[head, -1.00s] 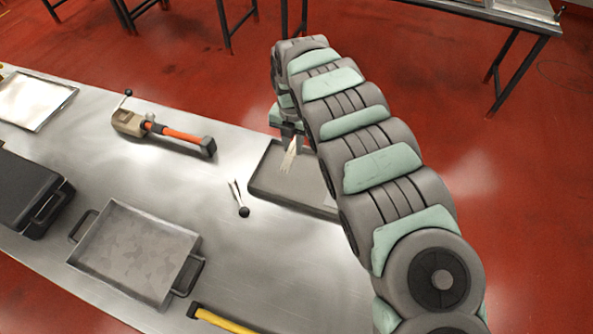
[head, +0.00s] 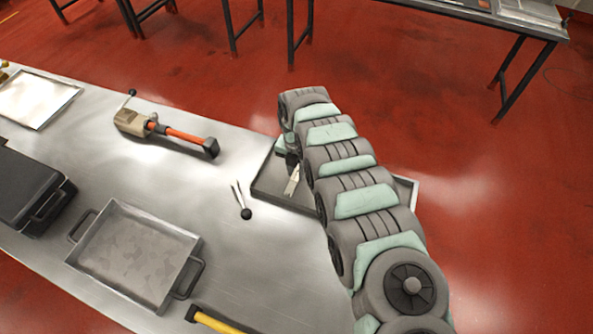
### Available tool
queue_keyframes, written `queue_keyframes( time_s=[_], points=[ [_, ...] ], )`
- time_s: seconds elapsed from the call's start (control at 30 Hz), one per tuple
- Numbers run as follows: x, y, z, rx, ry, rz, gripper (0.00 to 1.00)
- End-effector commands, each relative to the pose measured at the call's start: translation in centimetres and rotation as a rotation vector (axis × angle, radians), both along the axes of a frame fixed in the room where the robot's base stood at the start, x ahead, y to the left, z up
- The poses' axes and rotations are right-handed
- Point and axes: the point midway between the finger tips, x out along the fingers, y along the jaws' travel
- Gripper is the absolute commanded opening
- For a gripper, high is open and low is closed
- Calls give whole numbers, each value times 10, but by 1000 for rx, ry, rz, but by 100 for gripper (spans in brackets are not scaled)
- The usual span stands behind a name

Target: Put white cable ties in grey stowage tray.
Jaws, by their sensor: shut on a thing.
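In the head view my arm reaches in from the lower right, and my gripper (head: 293,165) points down over the grey tray (head: 268,190) at the table's far right edge. My gripper is shut on the white cable ties (head: 293,183), a small pale bundle that hangs below the jaws within the tray's outline. I cannot tell whether the ties touch the tray floor. My arm hides the middle and much of the right side of the tray; its right corner shows past the arm.
A black-knobbed, two-pronged tool (head: 244,207) lies left of the tray. A handled metal pan (head: 140,255), a black case (head: 28,190), an orange-handled tool (head: 180,138) and a yellow handle (head: 212,321) also lie on the metal table. Bare metal separates them.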

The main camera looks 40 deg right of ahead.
Motion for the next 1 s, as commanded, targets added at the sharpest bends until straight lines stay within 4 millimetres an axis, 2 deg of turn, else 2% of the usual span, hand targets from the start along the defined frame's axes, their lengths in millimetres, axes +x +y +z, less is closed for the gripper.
queue_keyframes(
  time_s=[0.17,0.2,0.43,0.73,0.87,1.0],
  points=[
    [0,0,-4,1,0,0,0],
    [0,0,-4,2,1,0,23],
    [0,0,-3,1,0,-1,42],
    [0,0,-1,1,0,-1,44],
    [0,-1,11,0,-1,-2,44],
    [-1,-1,33,0,2,-1,44]
  ],
)
